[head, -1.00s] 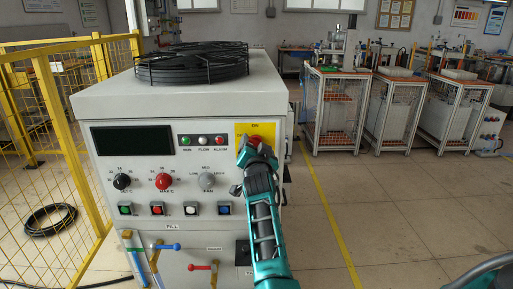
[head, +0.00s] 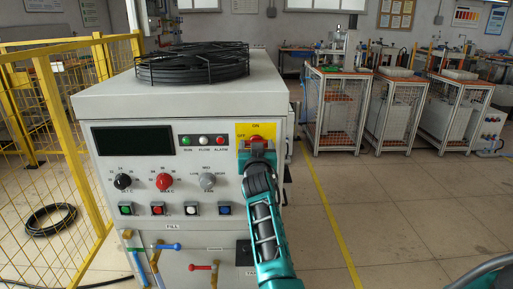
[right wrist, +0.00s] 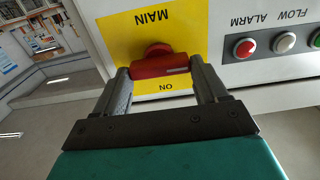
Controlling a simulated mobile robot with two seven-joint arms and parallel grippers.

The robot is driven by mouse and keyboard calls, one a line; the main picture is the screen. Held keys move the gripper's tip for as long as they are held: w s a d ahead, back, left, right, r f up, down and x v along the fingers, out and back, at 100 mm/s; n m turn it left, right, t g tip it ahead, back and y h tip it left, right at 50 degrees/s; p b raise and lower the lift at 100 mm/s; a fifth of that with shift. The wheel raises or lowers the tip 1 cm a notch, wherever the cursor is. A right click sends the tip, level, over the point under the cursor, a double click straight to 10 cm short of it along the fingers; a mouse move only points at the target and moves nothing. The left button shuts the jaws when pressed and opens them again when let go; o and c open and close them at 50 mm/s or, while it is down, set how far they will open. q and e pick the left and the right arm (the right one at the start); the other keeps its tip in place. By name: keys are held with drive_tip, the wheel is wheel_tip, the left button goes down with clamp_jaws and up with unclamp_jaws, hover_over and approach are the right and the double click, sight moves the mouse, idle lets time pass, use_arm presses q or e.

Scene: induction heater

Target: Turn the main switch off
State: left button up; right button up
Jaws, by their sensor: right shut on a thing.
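The red main switch (head: 256,138) sits on a yellow plate (head: 243,129) at the upper right of the heater's front panel. The plate reads ON at its top and OFF at its left. My right gripper (head: 257,147) is in front of the switch and hides its lower part. In the right wrist view, which shows the panel upside down, the red handle (right wrist: 160,64) lies crosswise between the two fingertips of my right gripper (right wrist: 160,73). The fingers are shut on the handle's two ends. My left gripper is not in view.
Green, white and red lamps (head: 203,140) are left of the plate, with knobs (head: 164,181) and several square buttons (head: 158,208) below. Coloured valve levers (head: 202,267) are lower down. A yellow fence (head: 101,70) stands at the left. The floor to the right is open.

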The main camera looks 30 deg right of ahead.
idle(0.4)
drive_tip(key=o, duration=1.1)
drive_tip(key=shift+c, duration=0.2)
